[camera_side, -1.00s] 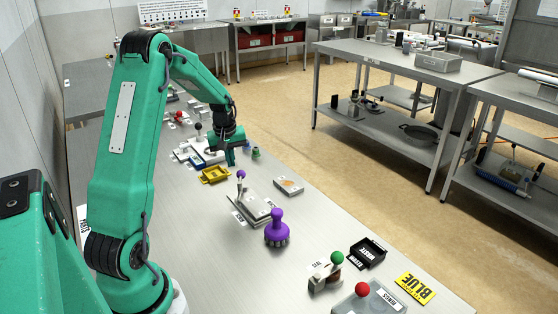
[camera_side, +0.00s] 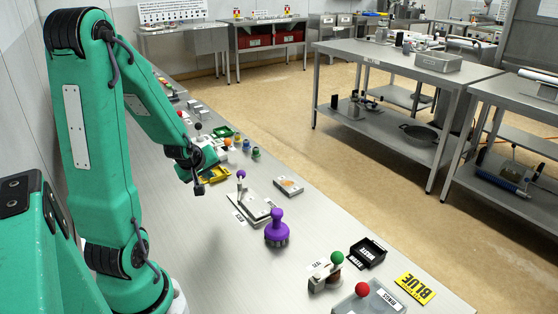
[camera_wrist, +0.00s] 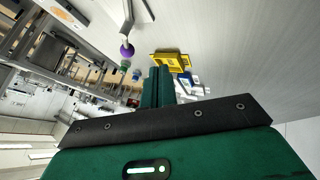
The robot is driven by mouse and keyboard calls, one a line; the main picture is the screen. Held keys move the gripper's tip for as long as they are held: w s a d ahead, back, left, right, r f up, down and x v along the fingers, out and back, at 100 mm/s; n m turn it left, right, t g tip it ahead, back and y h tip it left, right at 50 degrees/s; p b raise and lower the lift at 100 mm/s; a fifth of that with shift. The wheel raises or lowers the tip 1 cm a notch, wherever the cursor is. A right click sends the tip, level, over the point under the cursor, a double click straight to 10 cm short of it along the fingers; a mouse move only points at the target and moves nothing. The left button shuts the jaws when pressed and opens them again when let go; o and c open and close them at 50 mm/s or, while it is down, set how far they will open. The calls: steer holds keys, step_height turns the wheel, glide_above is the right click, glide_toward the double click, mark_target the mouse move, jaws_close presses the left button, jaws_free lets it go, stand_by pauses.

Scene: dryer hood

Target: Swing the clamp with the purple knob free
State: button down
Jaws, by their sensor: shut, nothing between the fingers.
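The clamp (camera_side: 254,207) is a flat pale metal plate on the steel bench, with a thin upright lever topped by a small purple knob (camera_side: 240,174). In the wrist view the purple knob (camera_wrist: 127,50) shows at upper left, with its lever running up out of view. My gripper (camera_side: 212,157) is above the bench, behind and to the left of the clamp, apart from the knob. In the wrist view its green fingers (camera_wrist: 160,72) are together and empty. The knob is to the left of the fingertips there.
A yellow tray (camera_side: 214,176) lies below my gripper. A large purple knobbed tool (camera_side: 277,230) stands just in front of the clamp. A small grey block (camera_side: 289,187) lies to its right. Several small coloured pieces stand behind the tray. Bare bench lies left of the clamp.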

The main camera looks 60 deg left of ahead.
mark_target(240, 174)
steer(key=shift+w+a+f, duration=0.1)
steer(key=shift+f, duration=0.05)
steer(key=shift+d+x, duration=0.2)
steer(key=shift+x, duration=4.45)
steer(key=shift+w+a+f, duration=0.1)
steer(key=shift+w, duration=0.45)
steer(key=shift+w+r, duration=0.2)
steer(key=shift+w, duration=0.65)
steer(key=shift+w+r, duration=0.2)
steer(key=shift+w, duration=0.65)
steer(key=shift+w+a, duration=0.1)
steer(key=shift+w, duration=0.4)
steer(key=shift+w+m+t, duration=0.25)
steer(key=shift+m+t, duration=0.05)
steer(key=shift+m, duration=0.3)
steer(key=shift+w+h, duration=0.3)
steer(key=shift+w, duration=0.45)
steer(key=shift+s+d+r, duration=0.1)
steer(key=shift+d, duration=0.2)
